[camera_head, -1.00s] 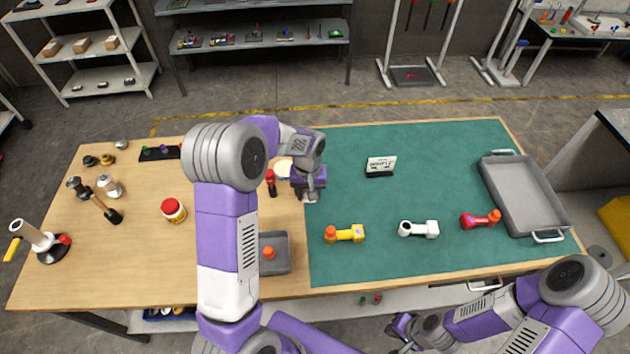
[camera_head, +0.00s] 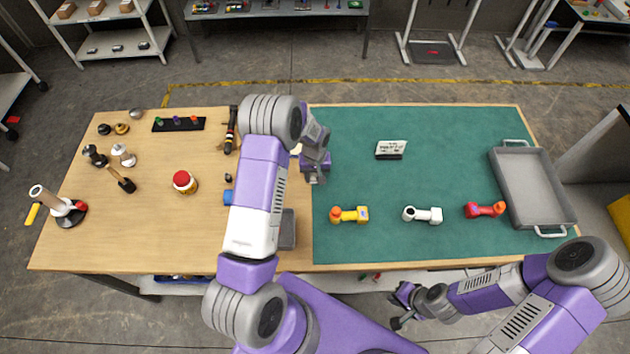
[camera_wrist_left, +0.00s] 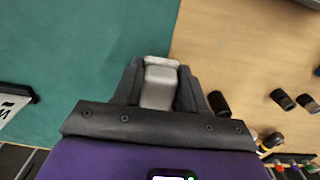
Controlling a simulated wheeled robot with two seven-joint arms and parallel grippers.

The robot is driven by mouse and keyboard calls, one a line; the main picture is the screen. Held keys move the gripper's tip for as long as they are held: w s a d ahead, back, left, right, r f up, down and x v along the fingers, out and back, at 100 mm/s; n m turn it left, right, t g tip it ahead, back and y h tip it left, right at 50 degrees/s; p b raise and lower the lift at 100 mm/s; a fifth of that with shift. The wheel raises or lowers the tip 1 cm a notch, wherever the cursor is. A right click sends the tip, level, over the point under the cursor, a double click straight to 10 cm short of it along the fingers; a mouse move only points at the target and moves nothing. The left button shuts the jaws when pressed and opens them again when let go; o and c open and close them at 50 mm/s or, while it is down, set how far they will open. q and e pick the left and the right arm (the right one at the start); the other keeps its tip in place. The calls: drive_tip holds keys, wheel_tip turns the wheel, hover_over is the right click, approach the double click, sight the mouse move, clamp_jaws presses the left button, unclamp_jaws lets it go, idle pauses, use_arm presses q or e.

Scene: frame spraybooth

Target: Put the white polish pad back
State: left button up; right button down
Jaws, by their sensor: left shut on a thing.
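My left gripper (camera_head: 316,178) hangs over the left edge of the green mat (camera_head: 365,150). In the left wrist view its fingers (camera_wrist_left: 158,85) are shut on a pale grey-white block (camera_wrist_left: 160,72). I cannot tell from its shape whether this is the white polish pad. A cream-coloured thing (camera_head: 296,149) shows partly behind the gripper. A white tool (camera_head: 422,215) lies on the mat between a yellow tool (camera_head: 350,215) and a red tool (camera_head: 485,210). My right gripper (camera_head: 399,307) is open and empty off the bench's front edge.
A small sign (camera_head: 391,149) stands on the mat, and a grey tray (camera_head: 535,190) lies at its right. A small grey tray (camera_head: 288,232) is partly hidden by my left arm. A red-lidded jar (camera_head: 184,181) and hammer (camera_head: 120,179) are on the wood. The mat's middle is clear.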

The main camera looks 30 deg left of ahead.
sight(315, 187)
use_arm(q)
drive_tip(key=shift+f, duration=2)
drive_tip(key=shift+f, duration=0.1)
drive_tip(key=o, duration=1)
wheel_tip(315, 187, up, 12)
drive_tip(key=shift+r, duration=0.15)
